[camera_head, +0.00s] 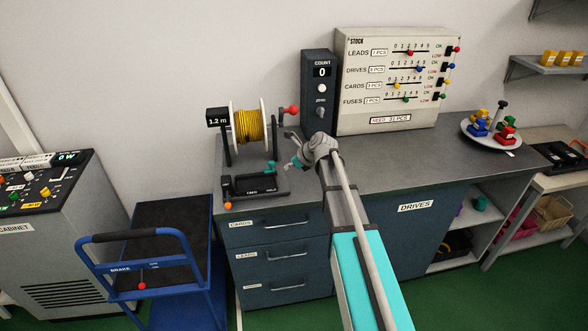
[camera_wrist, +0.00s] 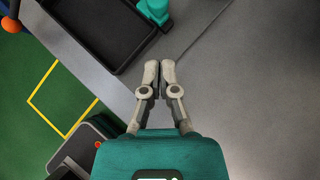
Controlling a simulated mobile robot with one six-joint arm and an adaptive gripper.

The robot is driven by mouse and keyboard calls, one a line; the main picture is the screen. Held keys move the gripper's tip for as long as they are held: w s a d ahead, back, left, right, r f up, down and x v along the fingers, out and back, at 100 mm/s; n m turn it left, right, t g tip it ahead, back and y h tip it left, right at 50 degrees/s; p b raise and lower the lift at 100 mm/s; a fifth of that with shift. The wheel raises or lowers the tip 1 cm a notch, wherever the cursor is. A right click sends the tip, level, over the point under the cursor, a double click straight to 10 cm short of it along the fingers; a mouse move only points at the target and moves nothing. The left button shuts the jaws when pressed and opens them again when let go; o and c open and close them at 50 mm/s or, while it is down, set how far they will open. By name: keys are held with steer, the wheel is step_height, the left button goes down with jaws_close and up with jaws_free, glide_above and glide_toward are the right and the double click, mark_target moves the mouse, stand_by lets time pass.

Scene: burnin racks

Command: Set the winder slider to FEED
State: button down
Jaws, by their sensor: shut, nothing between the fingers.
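The winder carries a yellow spool (camera_head: 250,126) between white flanges, with a red crank knob (camera_head: 291,110) and a 1.2 m display (camera_head: 217,117). Its black base (camera_head: 258,193) has FEED lettered at left and HOLD at right. A small teal piece (camera_head: 271,165), perhaps the slider's knob, shows at the base's back right; a teal block (camera_wrist: 155,10) shows there in the wrist view. My gripper (camera_wrist: 160,69) is shut and empty, over bare bench to the right of the black base. In the head view my gripper (camera_head: 286,171) is small and partly unclear.
An orange ball (camera_head: 228,205) sits at the base's front left. A COUNT box (camera_head: 319,95) and STOCK panel (camera_head: 388,85) stand behind. A tray of coloured pieces (camera_head: 490,138) is at right. A blue trolley (camera_head: 168,225) stands left. The bench middle (camera_head: 400,150) is clear.

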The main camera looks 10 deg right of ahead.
mark_target(279, 178)
steer(key=shift+w+a+f+b, duration=0.3)
steer(key=shift+f, duration=0.25)
steer(key=shift+w+a+r, duration=0.15)
steer(key=shift+w+a, duration=1.15)
steer(key=shift+a, duration=0.05)
